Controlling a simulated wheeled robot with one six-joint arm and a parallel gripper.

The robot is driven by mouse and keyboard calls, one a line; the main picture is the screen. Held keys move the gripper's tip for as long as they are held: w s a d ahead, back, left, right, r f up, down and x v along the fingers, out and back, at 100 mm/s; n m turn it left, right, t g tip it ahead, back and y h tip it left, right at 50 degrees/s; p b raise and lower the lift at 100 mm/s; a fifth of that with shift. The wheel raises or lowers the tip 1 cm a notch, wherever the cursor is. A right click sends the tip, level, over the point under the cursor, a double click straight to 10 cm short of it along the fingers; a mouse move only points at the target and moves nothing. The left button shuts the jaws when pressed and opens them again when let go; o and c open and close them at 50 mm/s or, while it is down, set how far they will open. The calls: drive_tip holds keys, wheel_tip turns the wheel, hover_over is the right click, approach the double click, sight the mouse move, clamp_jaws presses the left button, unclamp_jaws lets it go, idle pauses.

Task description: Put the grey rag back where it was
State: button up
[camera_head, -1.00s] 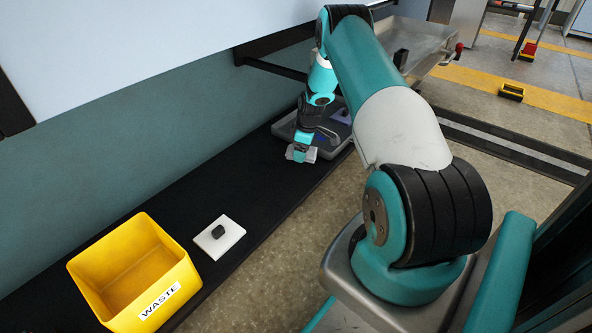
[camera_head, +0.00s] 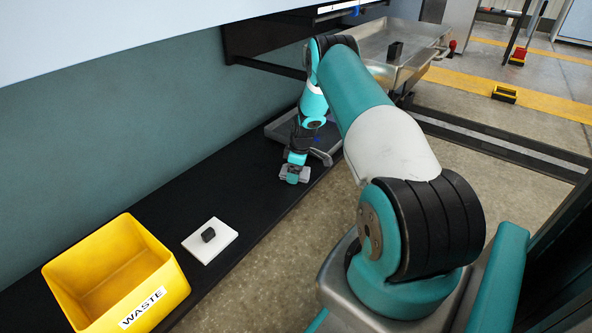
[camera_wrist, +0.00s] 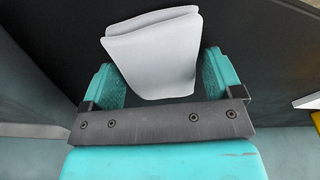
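The grey rag (camera_wrist: 155,55) is folded and sits between the two teal fingers of my gripper (camera_wrist: 163,85) in the wrist view. Its free part sticks out past the fingertips. In the head view the rag (camera_head: 303,178) shows as a small grey patch at the end of my gripper (camera_head: 294,173), which points down. The rag is over the black shelf (camera_head: 235,185), just in front of a grey tray (camera_head: 274,131). I cannot tell whether the rag touches the shelf. My arm hides part of the tray.
A yellow WASTE bin (camera_head: 165,285) stands at the lower left. The shelf between pad and gripper is bare. A teal wall (camera_head: 120,140) runs along the left. A metal tray (camera_head: 410,45) is at the back.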

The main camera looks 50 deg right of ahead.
drive_tip(key=shift+o, duration=0.6)
drive_tip(key=shift+r, duration=0.1)
wheel_tip(320, 180, up, 12)
drive_tip(key=s+p, duration=0.1)
drive_tip(key=p, duration=0.5)
drive_tip(key=shift+s+d+p, duration=0.3)
drive_tip(key=shift+d+p, duration=0.1)
